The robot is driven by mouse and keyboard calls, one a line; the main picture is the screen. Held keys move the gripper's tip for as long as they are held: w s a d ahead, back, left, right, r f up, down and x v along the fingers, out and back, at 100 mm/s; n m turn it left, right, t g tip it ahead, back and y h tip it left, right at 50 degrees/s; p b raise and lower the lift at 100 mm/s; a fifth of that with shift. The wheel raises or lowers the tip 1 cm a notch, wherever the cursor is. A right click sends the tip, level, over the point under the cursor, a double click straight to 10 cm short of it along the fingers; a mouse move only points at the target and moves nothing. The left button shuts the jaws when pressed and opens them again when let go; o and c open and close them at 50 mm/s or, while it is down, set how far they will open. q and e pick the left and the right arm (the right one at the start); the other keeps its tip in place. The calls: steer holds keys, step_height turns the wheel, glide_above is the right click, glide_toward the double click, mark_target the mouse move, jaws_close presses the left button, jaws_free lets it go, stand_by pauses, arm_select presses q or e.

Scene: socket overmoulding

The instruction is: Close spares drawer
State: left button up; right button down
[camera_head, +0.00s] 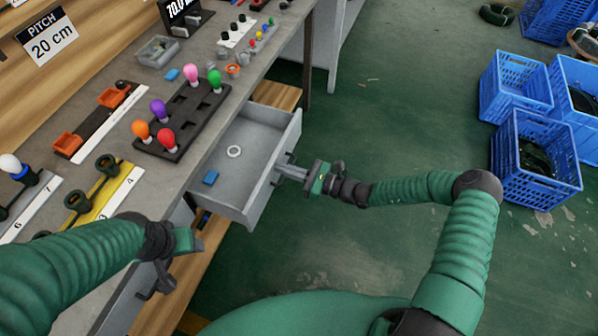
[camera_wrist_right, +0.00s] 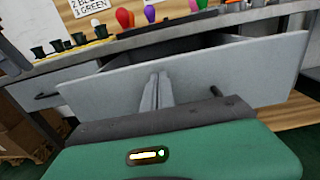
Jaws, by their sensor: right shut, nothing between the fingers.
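The spares drawer (camera_head: 228,178) is a grey drawer that stands pulled out from under the bench. A white ring (camera_head: 234,151) and a small blue block (camera_head: 210,177) lie inside it. My right gripper (camera_head: 283,170) is shut and empty at the drawer's front panel, close to its outer face. In the right wrist view the drawer front (camera_wrist_right: 215,75) fills the middle, with the fingers (camera_wrist_right: 156,88) pointing at it; I cannot tell whether they touch.
Blue crates (camera_head: 537,155) stand on the floor at the right. The green floor between the crates and bench is mostly clear.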

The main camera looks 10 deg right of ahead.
steer(key=x, duration=0.8)
steer(key=shift+w+f+b, duration=0.1)
steer(key=shift+w+b, duration=0.3)
steer(key=b+x, duration=0.2)
steer(key=x, duration=0.7)
steer(key=shift+s+a, duration=0.15)
steer(key=shift+a, duration=0.05)
steer(key=shift+w+a, duration=0.3)
steer(key=shift+w, duration=0.1)
steer(key=shift+r, duration=0.3)
arm_select(q)
steer(key=f, duration=0.1)
steer(key=d+f, duration=0.1)
steer(key=f, duration=0.1)
steer(key=shift+s+d, duration=0.2)
steer(key=shift+d, duration=0.05)
steer(key=shift+r, duration=0.1)
arm_select(e)
steer(key=shift+a+r, duration=0.1)
steer(key=shift+r, duration=0.05)
